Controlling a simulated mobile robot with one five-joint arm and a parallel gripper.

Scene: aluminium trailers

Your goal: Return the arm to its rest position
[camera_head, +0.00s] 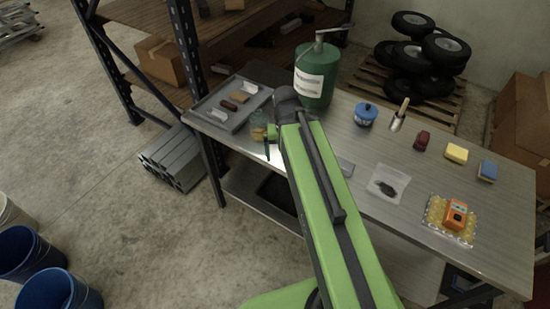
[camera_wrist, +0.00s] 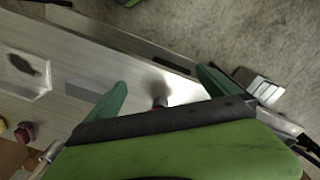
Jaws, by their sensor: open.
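My green arm reaches up across the metal workbench (camera_head: 350,135) from the bottom of the head view. My gripper (camera_head: 267,143) hangs at its far end, near the bench's left part, just right of the grey tray (camera_head: 212,118). In the wrist view my gripper (camera_wrist: 160,90) shows two green fingers spread apart with nothing held between them. A small reddish thing shows at the gripper's edge between the fingers, partly hidden. The bench top lies below the fingers.
A green canister (camera_head: 313,85) stands behind the arm. A blue tin (camera_head: 366,114), a dark red item (camera_head: 422,139), sponges and an orange device (camera_head: 455,214) stand to the right. Metal profiles (camera_head: 173,158) and blue buckets (camera_head: 30,255) are on the floor at left, with clear floor between.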

